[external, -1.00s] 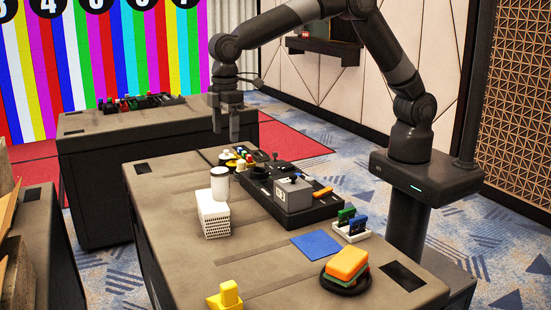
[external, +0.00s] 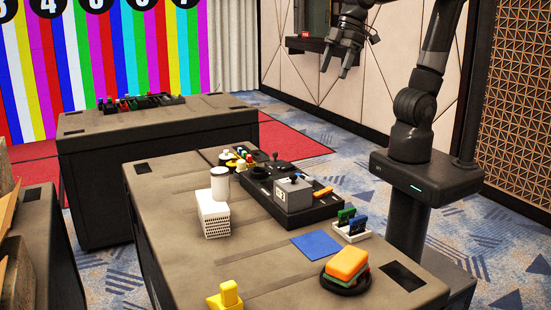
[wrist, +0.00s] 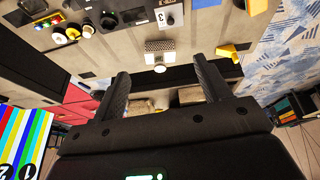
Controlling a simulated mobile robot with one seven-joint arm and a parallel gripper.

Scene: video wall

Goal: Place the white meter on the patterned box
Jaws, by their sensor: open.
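The white meter appears to be the white cylinder with a dark rim (external: 220,185). It stands upright on the white patterned box (external: 214,221), which has a perforated face and sits on the near table. In the wrist view, which looks upside down, the meter (wrist: 160,69) shows against the patterned box (wrist: 160,46). My gripper (external: 336,67) is high up, beyond the table and well away from both. In the wrist view my gripper (wrist: 160,78) has its fingers wide apart with nothing between them.
A black console (external: 290,205) with a grey box on it is right of the meter. Several small knobs lie behind. A blue mat (external: 317,244), a card holder (external: 351,232), stacked sponges (external: 346,265) and a yellow block (external: 228,297) are nearer.

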